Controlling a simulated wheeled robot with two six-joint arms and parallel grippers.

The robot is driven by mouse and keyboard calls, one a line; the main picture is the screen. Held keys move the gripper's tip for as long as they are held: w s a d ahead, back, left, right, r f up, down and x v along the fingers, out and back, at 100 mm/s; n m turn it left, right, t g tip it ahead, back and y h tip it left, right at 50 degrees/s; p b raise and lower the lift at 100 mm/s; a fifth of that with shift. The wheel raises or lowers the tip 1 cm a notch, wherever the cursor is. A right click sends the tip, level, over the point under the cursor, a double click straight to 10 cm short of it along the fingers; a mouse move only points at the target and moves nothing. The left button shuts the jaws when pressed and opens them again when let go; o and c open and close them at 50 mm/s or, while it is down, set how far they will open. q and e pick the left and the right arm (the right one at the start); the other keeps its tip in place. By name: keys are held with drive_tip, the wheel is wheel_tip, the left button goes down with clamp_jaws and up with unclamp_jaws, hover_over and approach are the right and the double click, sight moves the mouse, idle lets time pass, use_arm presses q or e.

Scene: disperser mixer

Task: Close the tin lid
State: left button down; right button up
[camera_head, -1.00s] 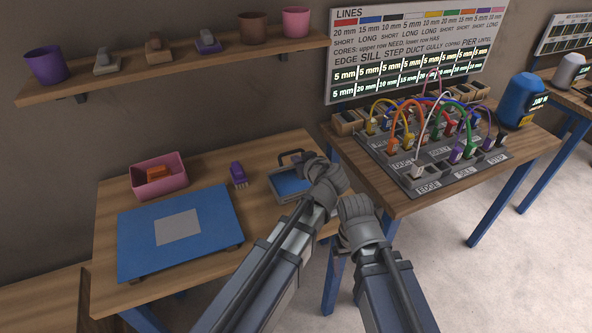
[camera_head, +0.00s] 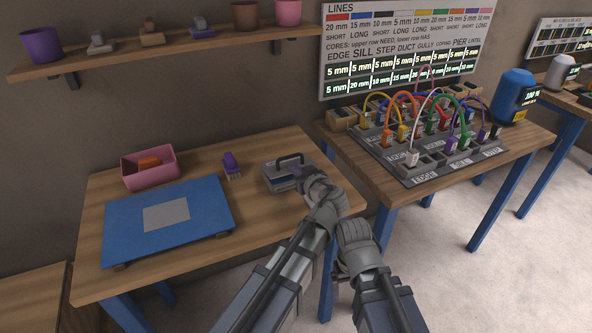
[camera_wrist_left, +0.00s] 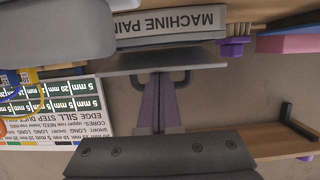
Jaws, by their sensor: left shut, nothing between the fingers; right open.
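The tin (camera_head: 283,184) stands near the right edge of the wooden table in the head view. In the left wrist view, the tin's side carries a "MACHINE PAI…" label (camera_wrist_left: 170,25), and the lid (camera_wrist_left: 140,62) shows nearly edge-on.
A purple brush (camera_head: 231,163) lies left of the tin. A pink box (camera_head: 150,170) with an orange item and a blue board (camera_head: 170,215) stand further left. A second table (camera_head: 400,195) with a cable panel (camera_head: 435,150) is close on the right.

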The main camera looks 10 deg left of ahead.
use_arm(q)
drive_tip(key=shift+s+d+f+b, duration=0.1)
drive_tip(key=shift+s+f+b, duration=0.1)
drive_tip(key=shift+f+b, duration=0.55)
drive_tip(key=shift+f, duration=0.15)
drive_tip(key=shift+s, duration=0.15)
